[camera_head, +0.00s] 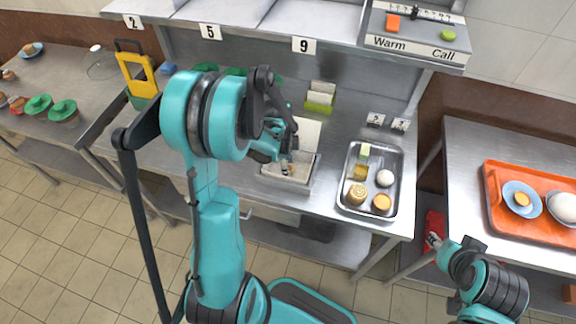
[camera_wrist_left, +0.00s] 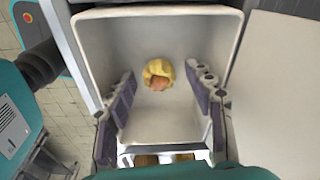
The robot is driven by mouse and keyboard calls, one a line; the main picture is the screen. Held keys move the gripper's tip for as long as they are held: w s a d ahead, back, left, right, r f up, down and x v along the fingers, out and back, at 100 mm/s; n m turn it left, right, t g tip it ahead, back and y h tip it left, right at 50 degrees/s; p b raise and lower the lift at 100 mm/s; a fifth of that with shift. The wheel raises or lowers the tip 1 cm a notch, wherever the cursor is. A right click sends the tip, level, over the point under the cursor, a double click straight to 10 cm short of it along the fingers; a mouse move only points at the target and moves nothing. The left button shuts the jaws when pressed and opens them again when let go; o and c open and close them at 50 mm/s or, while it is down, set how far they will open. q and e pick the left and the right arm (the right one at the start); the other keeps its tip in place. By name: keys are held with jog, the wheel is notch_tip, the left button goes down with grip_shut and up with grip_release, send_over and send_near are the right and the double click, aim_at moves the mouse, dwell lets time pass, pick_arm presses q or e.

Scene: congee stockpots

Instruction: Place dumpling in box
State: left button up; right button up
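An open white box (camera_head: 299,183) stands on the steel counter, its lid (camera_head: 306,133) raised at the back; the box interior (camera_wrist_left: 160,35) fills the middle of the left wrist view. A yellow dumpling (camera_wrist_left: 153,68) with a pinkish top shows inside the box, ahead of the fingertips; it appears to be on the box bottom. My left gripper (camera_wrist_left: 162,95) reaches into the box with its fingers spread and nothing between them. In the head view the left gripper (camera_head: 285,163) partly hides the box. My right gripper (camera_head: 433,240) is low by the right table; its fingers are too small to read.
A metal tray (camera_head: 345,200) with several food pieces lies right of the box. An orange tray (camera_head: 492,190) holds a blue plate (camera_head: 535,207). A shelf with number cards (camera_head: 303,45) overhangs the counter. A yellow stand (camera_head: 138,72) is at left.

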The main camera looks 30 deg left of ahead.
pick_arm(q)
jog(key=shift+r, duration=0.15)
jog(key=shift+r+p, duration=0.3)
jog(key=shift+r, duration=0.05)
notch_tip(320, 180, up, 11)
jog(key=a+p, duration=0.1)
jog(key=p, duration=0.3)
jog(key=s+d+r+n+t+y, duration=0.1)
jog(key=s+d+r+n+t, duration=0.5)
jog(key=s+d+r+n, duration=0.4)
jog(key=s+d+n, duration=0.1)
jog(key=n, duration=0.2)
jog(key=shift+d+t, duration=0.3)
jog(key=shift+d, duration=0.05)
jog(key=shift+r, duration=0.1)
notch_tip(320, 180, down, 4)
jog(key=b, duration=0.4)
jog(key=shift+r, duration=0.1)
